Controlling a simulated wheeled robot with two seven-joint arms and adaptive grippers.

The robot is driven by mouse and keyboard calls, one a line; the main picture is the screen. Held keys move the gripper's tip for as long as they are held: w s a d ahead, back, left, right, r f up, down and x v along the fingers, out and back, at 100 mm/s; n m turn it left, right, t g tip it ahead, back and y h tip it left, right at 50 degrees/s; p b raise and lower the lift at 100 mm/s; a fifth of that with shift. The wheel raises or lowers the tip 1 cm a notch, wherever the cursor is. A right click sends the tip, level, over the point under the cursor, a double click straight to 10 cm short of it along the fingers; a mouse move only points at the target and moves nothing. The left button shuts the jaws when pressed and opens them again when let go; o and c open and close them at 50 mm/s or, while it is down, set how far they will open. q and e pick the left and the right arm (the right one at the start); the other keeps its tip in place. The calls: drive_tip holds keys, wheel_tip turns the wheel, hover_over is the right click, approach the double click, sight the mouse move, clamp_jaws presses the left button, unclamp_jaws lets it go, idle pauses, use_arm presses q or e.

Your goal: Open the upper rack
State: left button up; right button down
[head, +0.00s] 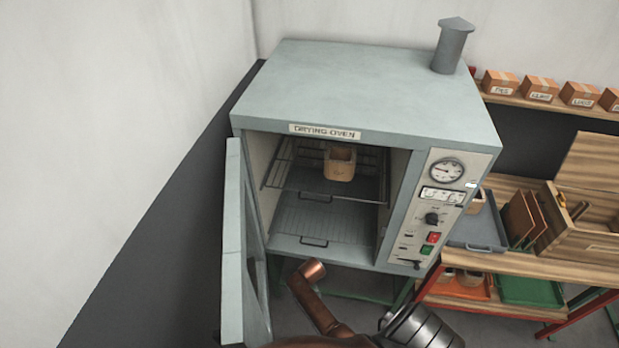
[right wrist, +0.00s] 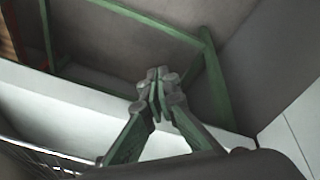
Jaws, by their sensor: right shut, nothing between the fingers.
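The grey drying oven (head: 370,85) stands with its door (head: 243,235) swung open at the left. The upper rack (head: 303,185) is a wire shelf inside, with a handle at its front edge; it looks pushed in. A tan container (head: 340,162) stands on it. A lower rack (head: 325,222) with its own handle sits below. My right gripper (right wrist: 158,80) shows in the right wrist view, its fingertips together and empty, apart from either rack handle as far as I can tell. My left gripper is in neither view.
A control panel (head: 440,205) is on the oven's right front. A wooden bench (head: 520,262) with trays and a wooden box (head: 585,215) stands to the right. A green stand frame (right wrist: 215,80) shows in the right wrist view.

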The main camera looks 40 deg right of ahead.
drive_tip(key=w+d+r+m+p, duration=0.2)
drive_tip(key=w+r+m+p, duration=0.15)
drive_tip(key=r, duration=1.25)
drive_tip(key=w+d+r+m+p, duration=0.15)
drive_tip(key=w+r+p, duration=0.3)
drive_tip(key=r, duration=1.15)
drive_tip(key=w+d+r+m+p, duration=0.1)
drive_tip(key=w+r+m+p, duration=0.3)
drive_tip(key=r, duration=1.2)
use_arm(q)
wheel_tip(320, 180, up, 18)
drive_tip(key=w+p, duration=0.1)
drive_tip(key=p, duration=0.2)
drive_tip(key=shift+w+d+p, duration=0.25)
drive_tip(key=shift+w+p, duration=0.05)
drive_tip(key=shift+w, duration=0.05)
use_arm(e)
wheel_tip(320, 180, down, 9)
drive_tip(key=d+n, duration=0.1)
drive_tip(key=d, duration=0.2)
drive_tip(key=shift+w, duration=0.35)
drive_tip(key=shift+r, duration=0.1)
